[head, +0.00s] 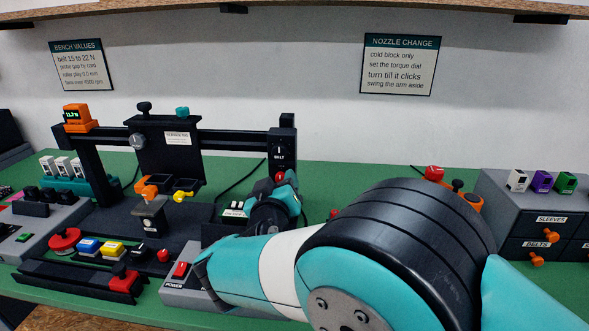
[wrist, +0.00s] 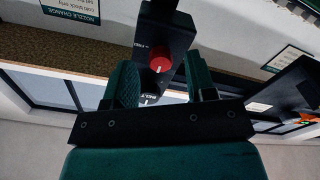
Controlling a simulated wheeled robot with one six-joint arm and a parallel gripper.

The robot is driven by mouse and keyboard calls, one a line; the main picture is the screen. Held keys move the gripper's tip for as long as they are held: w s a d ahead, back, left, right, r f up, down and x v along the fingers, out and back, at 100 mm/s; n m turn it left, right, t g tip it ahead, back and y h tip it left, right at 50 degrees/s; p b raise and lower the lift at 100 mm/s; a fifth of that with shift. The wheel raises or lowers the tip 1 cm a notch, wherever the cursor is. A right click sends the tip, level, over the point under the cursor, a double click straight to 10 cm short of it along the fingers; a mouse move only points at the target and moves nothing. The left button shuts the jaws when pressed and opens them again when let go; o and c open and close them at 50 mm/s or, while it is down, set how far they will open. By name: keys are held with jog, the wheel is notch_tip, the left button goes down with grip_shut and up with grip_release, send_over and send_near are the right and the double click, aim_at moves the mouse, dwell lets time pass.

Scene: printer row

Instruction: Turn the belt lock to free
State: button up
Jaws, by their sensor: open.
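The belt lock is a red round knob (wrist: 160,59) on a dark post, seen ahead of my gripper in the wrist view. A small white mark shows on it, but its setting is too small to read surely. Small white lettering sits beside it. In the head view the red knob (head: 279,177) peeks out below the BELT label, mostly hidden by my gripper (head: 282,190). In the wrist view my gripper (wrist: 161,78) is open, one teal finger on each side of the knob's line. I cannot tell whether either finger touches it.
The dark gantry frame (head: 230,139) spans the printer, its right post carrying the BELT gauge (head: 279,149). Coloured buttons (head: 88,246) and a red POWER switch (head: 181,270) lie in front. A grey drawer unit (head: 505,210) stands at the right.

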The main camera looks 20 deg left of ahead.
jog(key=shift+w+a, duration=0.15)
jog(key=shift+w, duration=0.4)
jog(key=c, duration=0.9)
jog(key=shift+c, duration=0.2)
